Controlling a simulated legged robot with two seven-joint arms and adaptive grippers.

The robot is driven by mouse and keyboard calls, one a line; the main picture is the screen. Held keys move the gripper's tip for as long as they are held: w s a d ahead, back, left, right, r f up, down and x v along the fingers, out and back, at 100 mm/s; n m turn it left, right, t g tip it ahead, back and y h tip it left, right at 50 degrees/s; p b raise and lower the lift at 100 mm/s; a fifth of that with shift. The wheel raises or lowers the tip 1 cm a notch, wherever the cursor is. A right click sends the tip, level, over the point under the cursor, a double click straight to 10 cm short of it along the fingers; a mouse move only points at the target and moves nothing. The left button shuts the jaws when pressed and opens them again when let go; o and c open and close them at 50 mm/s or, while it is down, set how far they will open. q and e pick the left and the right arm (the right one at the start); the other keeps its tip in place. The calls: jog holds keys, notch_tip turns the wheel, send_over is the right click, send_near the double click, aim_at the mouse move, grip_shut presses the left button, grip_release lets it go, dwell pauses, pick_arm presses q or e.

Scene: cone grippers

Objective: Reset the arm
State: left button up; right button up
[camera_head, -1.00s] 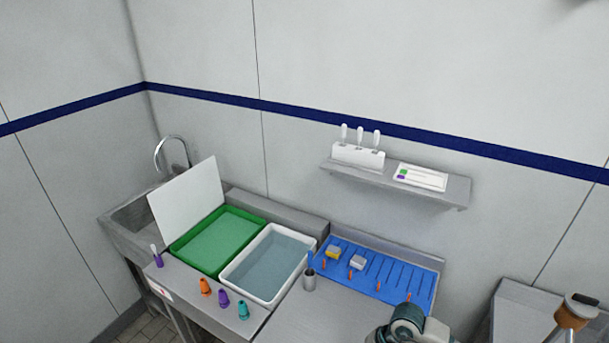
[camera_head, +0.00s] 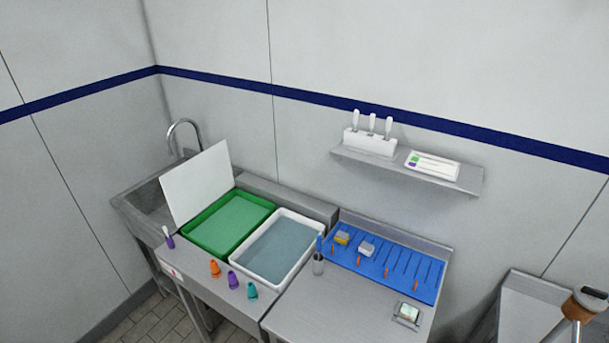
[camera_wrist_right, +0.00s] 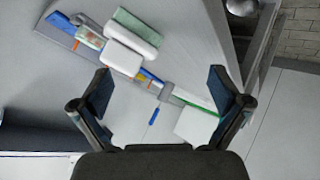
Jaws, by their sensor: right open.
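My right gripper (camera_wrist_right: 161,88) shows in the right wrist view with its two dark fingers spread wide. Nothing is held between them. Past the fingertips, small and tilted, are pale blocks (camera_wrist_right: 134,33), a blue strip (camera_wrist_right: 60,20) and a white panel (camera_wrist_right: 196,126). Neither gripper shows in the head view. My left gripper is not in any view. The bench there holds an orange cone (camera_head: 215,268), a purple cone (camera_head: 233,279) and a teal cone (camera_head: 252,290) in a row along its front.
A green tray (camera_head: 200,250) and a white water-filled tub (camera_head: 297,273) sit side by side. A blue slotted mat (camera_head: 400,272) holds sponges and orange pegs. A shelf (camera_head: 466,184) hangs above. A sink (camera_head: 150,200) is at left.

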jog(key=s+a+f+m+g+y, duration=0.1)
jog(key=s+f+m+g, duration=0.5)
jog(key=s, duration=0.7)
notch_tip(320, 180, down, 28)
jog(key=s+r+n+g, duration=0.1)
jog(key=s+n+g, duration=0.1)
jog(key=s+d+f, duration=0.3)
jog(key=s+f, duration=1.3)
jog(key=s, duration=0.2)
jog(key=shift+f+g, duration=0.2)
jog(key=shift+g, duration=0.2)
